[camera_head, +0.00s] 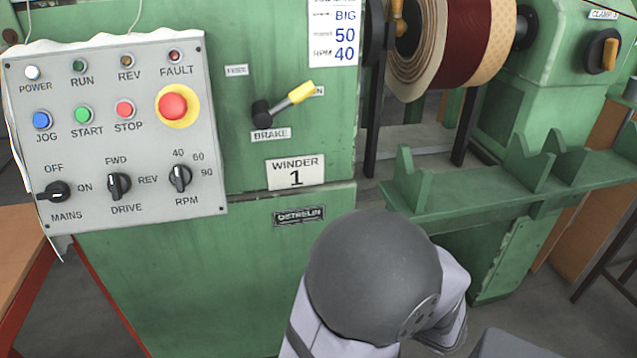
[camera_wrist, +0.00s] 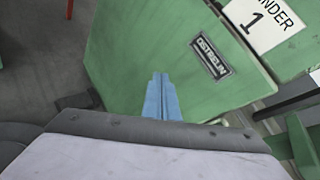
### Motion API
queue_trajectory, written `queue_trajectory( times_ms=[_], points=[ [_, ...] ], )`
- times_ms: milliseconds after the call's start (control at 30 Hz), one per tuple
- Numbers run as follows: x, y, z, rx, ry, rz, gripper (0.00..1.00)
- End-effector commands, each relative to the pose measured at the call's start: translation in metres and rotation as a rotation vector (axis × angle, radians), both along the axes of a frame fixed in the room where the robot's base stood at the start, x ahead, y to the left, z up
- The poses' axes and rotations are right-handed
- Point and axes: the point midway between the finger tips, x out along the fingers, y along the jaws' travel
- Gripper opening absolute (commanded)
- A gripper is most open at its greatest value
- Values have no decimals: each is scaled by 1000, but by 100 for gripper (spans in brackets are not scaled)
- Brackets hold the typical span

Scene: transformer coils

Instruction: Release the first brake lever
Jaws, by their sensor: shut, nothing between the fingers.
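The brake lever (camera_head: 290,101) is on the green front of winder 1, above the BRAKE label. It has a black hub and a yellow grip. The lever tilts up to the right, with its grip end by a small label partly hidden behind it, of which an N shows. The lever is not in the wrist view. In the head view my arm shows at the bottom, below the lever; the fingers are not visible there.
A grey control panel (camera_head: 118,210) with buttons, knobs and a red emergency stop (camera_head: 173,106) stands left of the lever. A wound coil (camera_head: 455,45) is at the upper right. Green notched brackets (camera_head: 480,205) jut out at right.

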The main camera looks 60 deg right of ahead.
Motion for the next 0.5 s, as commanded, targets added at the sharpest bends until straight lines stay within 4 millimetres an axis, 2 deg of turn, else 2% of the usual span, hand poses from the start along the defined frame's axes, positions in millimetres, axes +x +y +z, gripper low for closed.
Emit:
queue_trajectory(
  times_ms=[133,300,400,500],
  points=[
    [8,-35,62,-70,-245,-125,0],
    [-4,-63,134,-191,-506,-239,0],
    [-16,-70,170,-269,-638,-282,0],
    [-26,-69,196,-329,-731,-296,0]
  ],
)
